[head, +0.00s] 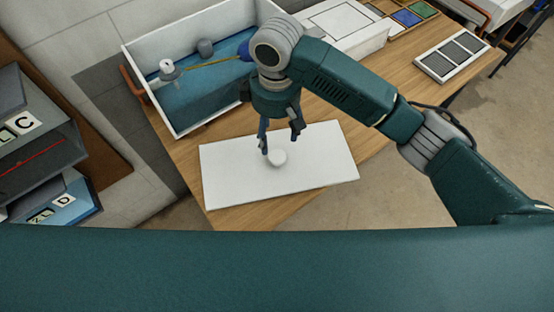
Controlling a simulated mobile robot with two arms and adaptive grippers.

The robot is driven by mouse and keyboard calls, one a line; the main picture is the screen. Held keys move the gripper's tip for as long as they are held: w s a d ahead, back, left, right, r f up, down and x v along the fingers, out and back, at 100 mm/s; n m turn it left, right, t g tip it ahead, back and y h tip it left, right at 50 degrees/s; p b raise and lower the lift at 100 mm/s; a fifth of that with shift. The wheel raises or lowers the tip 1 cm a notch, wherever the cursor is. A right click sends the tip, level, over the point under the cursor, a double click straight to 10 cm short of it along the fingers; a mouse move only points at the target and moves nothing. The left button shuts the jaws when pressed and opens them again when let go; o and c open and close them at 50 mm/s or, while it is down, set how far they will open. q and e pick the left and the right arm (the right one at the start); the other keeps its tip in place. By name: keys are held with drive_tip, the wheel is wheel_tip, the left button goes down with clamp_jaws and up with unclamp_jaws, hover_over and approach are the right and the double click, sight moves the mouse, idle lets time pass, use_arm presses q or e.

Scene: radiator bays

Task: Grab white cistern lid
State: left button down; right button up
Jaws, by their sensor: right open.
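The white cistern lid (320,165) is a flat rectangular slab lying on the wooden bench (190,158) near its front edge. A round white knob (277,158) stands up from about the middle of the lid. My right gripper (281,145) points down over the lid, its fingers open on either side of the knob's upper part. I cannot tell whether a finger touches the knob. My left gripper is not in view.
Behind the lid stands an open white cistern (178,125) with blue inside and fittings in it. A white box (345,28), colored tiles (407,17) and a slotted panel (452,55) lie further right. Lettered bins (40,150) stand at the left.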

drive_tip(key=p, duration=0.1)
hover_over(277, 156)
wheel_tip(277, 156, down, 5)
drive_tip(key=shift+w+f, duration=0.1)
drive_tip(key=shift+w, duration=0.05)
wheel_tip(277, 156, down, 4)
drive_tip(key=shift+f+p, duration=0.1)
drive_tip(key=shift+p, duration=0.75)
drive_tip(key=shift+f, duration=0.55)
drive_tip(key=shift+r, duration=0.1)
clamp_jaws()
